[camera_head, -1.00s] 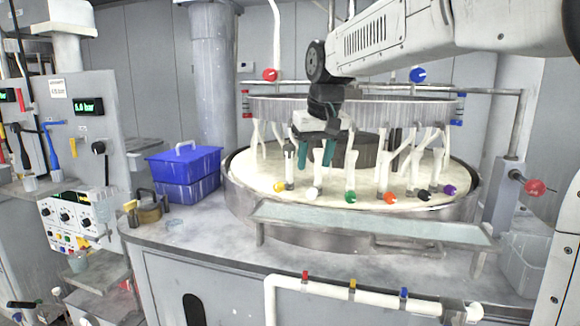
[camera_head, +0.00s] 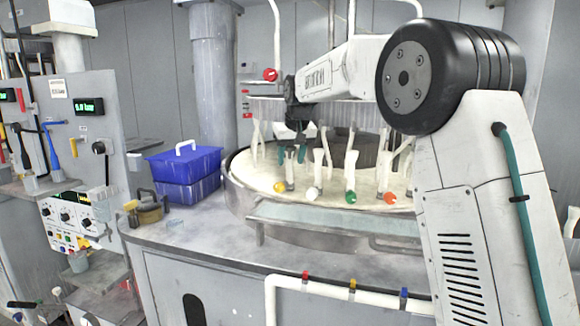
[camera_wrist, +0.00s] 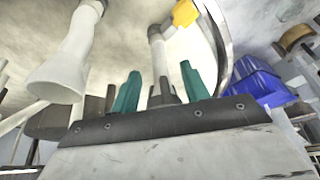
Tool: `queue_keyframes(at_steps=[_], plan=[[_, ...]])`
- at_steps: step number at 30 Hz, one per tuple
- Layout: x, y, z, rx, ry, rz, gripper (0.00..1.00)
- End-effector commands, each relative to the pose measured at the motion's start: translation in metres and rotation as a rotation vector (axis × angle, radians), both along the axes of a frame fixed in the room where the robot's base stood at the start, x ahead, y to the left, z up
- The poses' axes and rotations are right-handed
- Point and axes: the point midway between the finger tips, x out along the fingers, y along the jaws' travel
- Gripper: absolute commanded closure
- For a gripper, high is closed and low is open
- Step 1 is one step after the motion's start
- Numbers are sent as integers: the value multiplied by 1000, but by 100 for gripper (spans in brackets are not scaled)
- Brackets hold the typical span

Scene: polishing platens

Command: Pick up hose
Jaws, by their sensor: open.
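Several white hoses hang from the ring above the round polishing platen (camera_head: 262,168), with coloured ends. The hose with the yellow end (camera_head: 289,178) is leftmost at the front. My gripper (camera_head: 291,153) is open, its two teal fingers apart on either side of this hose's upper part in the head view. In the wrist view my gripper (camera_wrist: 160,72) also shows open, with a white and grey hose (camera_wrist: 158,48) rising between the fingers and a yellow piece (camera_wrist: 185,13) close by. Whether the fingers touch the hose I cannot tell.
The hoses with white (camera_head: 313,193) and green ends (camera_head: 350,196) hang just to the right. A white flared hose (camera_wrist: 62,75) is close in the wrist view. A blue crate (camera_head: 184,175) stands left of the platen. A glassy shelf (camera_head: 330,219) runs along the front.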

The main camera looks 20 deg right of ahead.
Motion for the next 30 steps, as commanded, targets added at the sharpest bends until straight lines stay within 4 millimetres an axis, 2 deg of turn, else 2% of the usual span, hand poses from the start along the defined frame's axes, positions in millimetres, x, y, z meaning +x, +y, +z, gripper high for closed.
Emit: queue_keyframes(at_steps=[3,5,12,17,30], plan=[[8,1,-19,0,2,0,54],[10,1,-24,0,-1,0,54],[11,1,-27,0,-3,0,54],[11,1,-27,0,-3,0,99],[12,1,-21,0,-5,0,100]])
